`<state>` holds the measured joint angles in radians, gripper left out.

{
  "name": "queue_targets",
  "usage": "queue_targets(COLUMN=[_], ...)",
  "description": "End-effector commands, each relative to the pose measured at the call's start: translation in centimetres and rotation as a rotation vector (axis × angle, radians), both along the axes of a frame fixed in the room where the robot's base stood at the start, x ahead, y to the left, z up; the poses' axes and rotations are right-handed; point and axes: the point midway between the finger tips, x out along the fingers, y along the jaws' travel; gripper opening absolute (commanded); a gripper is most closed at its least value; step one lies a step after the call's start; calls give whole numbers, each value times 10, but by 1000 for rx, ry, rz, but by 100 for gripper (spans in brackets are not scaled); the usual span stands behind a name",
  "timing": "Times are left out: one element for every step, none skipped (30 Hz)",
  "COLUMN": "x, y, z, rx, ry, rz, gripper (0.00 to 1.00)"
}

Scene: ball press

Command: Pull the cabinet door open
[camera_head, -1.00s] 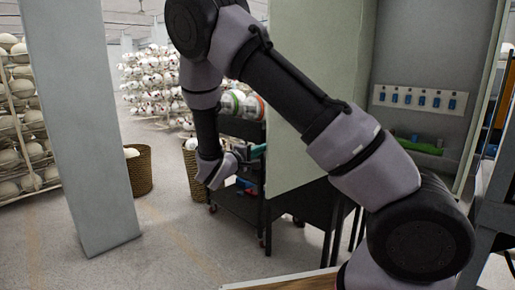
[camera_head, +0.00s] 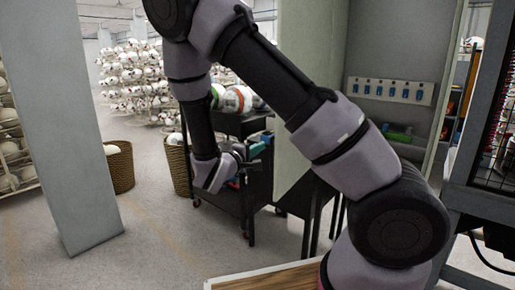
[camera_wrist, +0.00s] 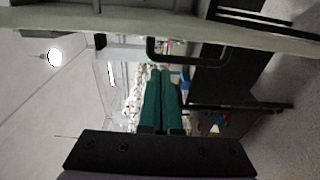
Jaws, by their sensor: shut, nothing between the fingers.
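The cabinet's pale green panel (camera_head: 308,75) stands right of centre in the head view. Right of it is an open-looking bay with a socket strip. In the wrist view a pale panel edge (camera_wrist: 100,22) crosses the top, with a black bar handle (camera_wrist: 190,41) on it. My gripper (camera_head: 262,143) is left of the panel in the head view, its tip partly in front of the dark cart. In the wrist view its teal fingers (camera_wrist: 160,72) are together and empty, pointing at the handle's left part. I cannot tell whether they touch it.
A grey upright slab (camera_head: 62,130) stands at left. A black cart (camera_head: 228,195) and wicker baskets (camera_head: 120,168) stand behind my gripper. A dark metal frame (camera_head: 478,205) is at right.

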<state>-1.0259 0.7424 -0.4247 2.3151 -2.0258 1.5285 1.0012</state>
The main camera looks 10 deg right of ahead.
Motion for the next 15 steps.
queue_targets(x=[0, 0, 1, 2, 3, 5, 7, 9, 13, 16, 20, 19, 10, 2, -6], y=[0, 0, 1, 2, 3, 6, 9, 12, 16, 20, 24, 30, 34, 37, 41], z=[0, 0, 0, 0, 0, 0, 0, 0, 0, 0, 0, 0, -1, 0, 0], rx=[0, 0, 0, 0, 1, 1, 1, 1, 1, 2, 2, 2, 1, 1, 0], ry=[0, 0, 0, 0, -1, -1, -1, -1, -1, -2, -2, -1, 1, 1, 1], rz=[0, 0, 0, 0, 0, 0, -1, -2, -3, -5, -6, -5, -3, -3, -3], gripper=[0, 0, 0, 0, 0, 0, 0, 0, 0, 0, 0, 0, 0, 0, 0])
